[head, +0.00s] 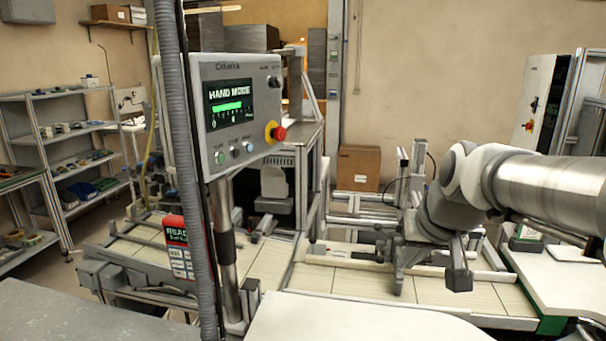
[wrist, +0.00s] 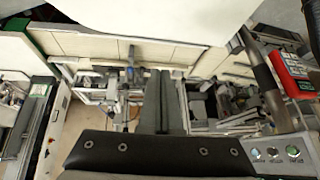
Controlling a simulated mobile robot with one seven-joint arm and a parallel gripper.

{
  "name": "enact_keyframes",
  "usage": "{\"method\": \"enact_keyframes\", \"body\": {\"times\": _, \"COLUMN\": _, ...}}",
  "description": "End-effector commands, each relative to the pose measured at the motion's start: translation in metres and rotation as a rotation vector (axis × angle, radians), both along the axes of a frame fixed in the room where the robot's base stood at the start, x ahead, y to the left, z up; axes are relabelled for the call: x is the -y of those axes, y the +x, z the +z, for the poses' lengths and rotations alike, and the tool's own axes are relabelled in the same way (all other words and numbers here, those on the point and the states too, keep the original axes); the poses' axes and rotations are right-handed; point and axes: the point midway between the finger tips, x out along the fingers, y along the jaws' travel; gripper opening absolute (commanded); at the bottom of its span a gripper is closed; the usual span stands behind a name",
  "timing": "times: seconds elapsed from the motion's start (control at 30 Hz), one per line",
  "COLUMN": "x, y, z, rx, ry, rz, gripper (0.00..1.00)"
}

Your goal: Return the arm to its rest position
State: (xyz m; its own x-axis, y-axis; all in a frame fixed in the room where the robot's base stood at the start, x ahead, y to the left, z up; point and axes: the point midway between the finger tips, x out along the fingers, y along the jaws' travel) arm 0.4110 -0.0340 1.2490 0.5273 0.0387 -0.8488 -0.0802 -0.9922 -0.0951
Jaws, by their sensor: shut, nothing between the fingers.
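My arm (head: 545,190) reaches in from the right edge of the head view and bends down over the light-topped conveyor line. Its grey wrist end is above the line; I cannot clearly separate the fingers from the grey fittings there. In the wrist view my gripper (wrist: 161,76) shows as two long dark fingers lying side by side, shut with nothing between them. The fingers are over the machine area, with the pale conveyor panels beyond their tips. No object is held.
A control panel (head: 240,108) reading HAND MODE stands on a post left of the arm. White worktops (head: 365,318) lie in front. A cardboard box (head: 358,168) stands behind the line. Shelving (head: 75,128) is at the left.

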Motion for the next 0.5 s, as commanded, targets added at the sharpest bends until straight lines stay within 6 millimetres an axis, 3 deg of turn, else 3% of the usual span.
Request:
{"method": "enact_keyframes", "body": {"times": 0.3, "x": -0.027, "y": -0.098, "z": -0.014, "rx": -0.032, "ry": -0.043, "rz": 0.057, "gripper": 0.0}}
{"method": "enact_keyframes", "body": {"times": 0.5, "x": -0.033, "y": -0.144, "z": -0.032, "rx": -0.051, "ry": -0.076, "rz": 0.077, "gripper": 0.0}}
